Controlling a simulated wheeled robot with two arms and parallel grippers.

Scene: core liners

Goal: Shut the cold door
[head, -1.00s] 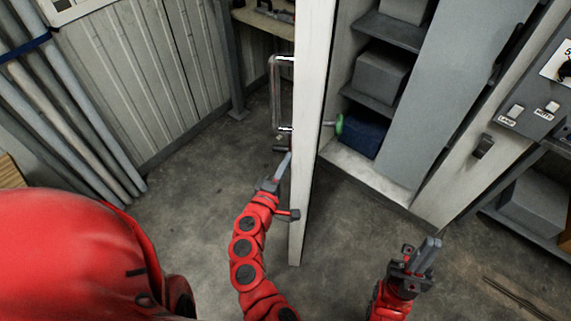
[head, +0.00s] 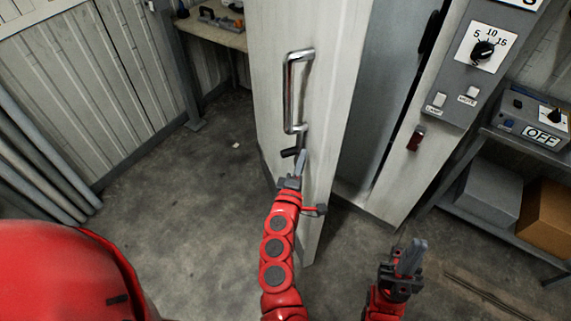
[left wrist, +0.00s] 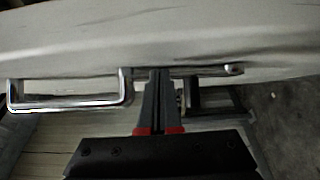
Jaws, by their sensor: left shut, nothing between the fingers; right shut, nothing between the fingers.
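The cold door (head: 276,95) is a thick pale panel, partly open, with a chrome handle (head: 290,90) on its outer face. My left gripper (head: 304,160) is shut and lies against or very near the door's outer face, just below the handle. In the left wrist view its closed fingers (left wrist: 159,85) reach up to the door face (left wrist: 120,40), beside the chrome handle (left wrist: 70,108); I cannot tell whether they touch. My right gripper (head: 413,255) is shut and empty, right of the door and apart from it. The inside shelves are hidden behind the door.
A grey control panel (head: 478,85) with a dial and switches is right of the doorway. A bench (head: 545,175) with boxes stands further right. Pipes (head: 40,170) lean at the left wall. A workbench (head: 215,35) is at the back.

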